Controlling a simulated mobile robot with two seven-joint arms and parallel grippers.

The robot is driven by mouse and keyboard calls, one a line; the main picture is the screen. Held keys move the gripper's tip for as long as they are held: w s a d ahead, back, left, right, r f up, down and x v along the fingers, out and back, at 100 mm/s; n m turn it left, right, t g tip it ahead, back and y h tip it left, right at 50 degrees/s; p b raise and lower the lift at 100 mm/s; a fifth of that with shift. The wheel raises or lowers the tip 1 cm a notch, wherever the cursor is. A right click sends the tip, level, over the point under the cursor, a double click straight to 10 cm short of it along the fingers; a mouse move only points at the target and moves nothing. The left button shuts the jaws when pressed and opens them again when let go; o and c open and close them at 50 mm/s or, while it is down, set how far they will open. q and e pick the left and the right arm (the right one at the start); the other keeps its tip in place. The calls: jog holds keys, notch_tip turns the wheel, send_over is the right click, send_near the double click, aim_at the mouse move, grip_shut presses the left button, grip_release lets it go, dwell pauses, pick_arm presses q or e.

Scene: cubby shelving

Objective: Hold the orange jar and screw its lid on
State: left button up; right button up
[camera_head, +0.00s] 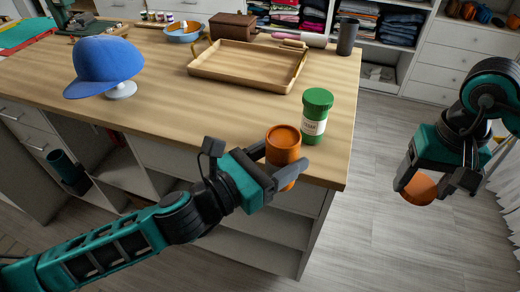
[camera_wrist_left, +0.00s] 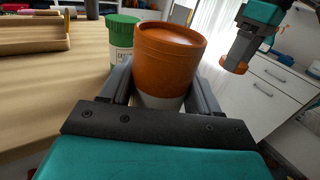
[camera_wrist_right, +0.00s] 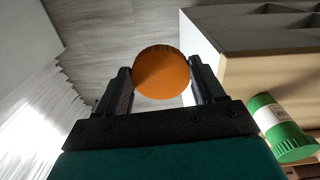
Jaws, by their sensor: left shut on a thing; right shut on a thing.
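The orange jar (camera_head: 283,146) is upright in my left gripper (camera_head: 284,166), which is shut around its sides at the table's front right corner. In the left wrist view the jar (camera_wrist_left: 168,58) shows a pale lower band and a round orange top; I cannot tell how open its mouth is. My right gripper (camera_head: 424,190) is shut on the orange lid (camera_head: 420,189), to the right of the table over the floor. The lid (camera_wrist_right: 162,73) shows as a round disc between the fingers in the right wrist view. Lid and jar are well apart.
A green-lidded white jar (camera_head: 315,115) stands on the wooden table (camera_head: 170,85) just behind the orange jar. A wooden tray (camera_head: 240,85), a blue cap (camera_head: 104,66) on a stand and a dark cup (camera_head: 347,37) are further back. The space between my grippers is clear.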

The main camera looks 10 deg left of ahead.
dwell(0.5)
jog(key=w+a+r, duration=0.2)
jog(key=a+r, duration=0.6)
jog(key=a, duration=0.5)
notch_tip(320, 180, up, 7)
jog(key=m, duration=0.1)
send_over(282, 161)
jog(key=w, duration=0.2)
jog(key=shift+r, duration=0.1)
jog(key=shift+f, duration=2.05)
jog(key=shift+f, duration=0.85)
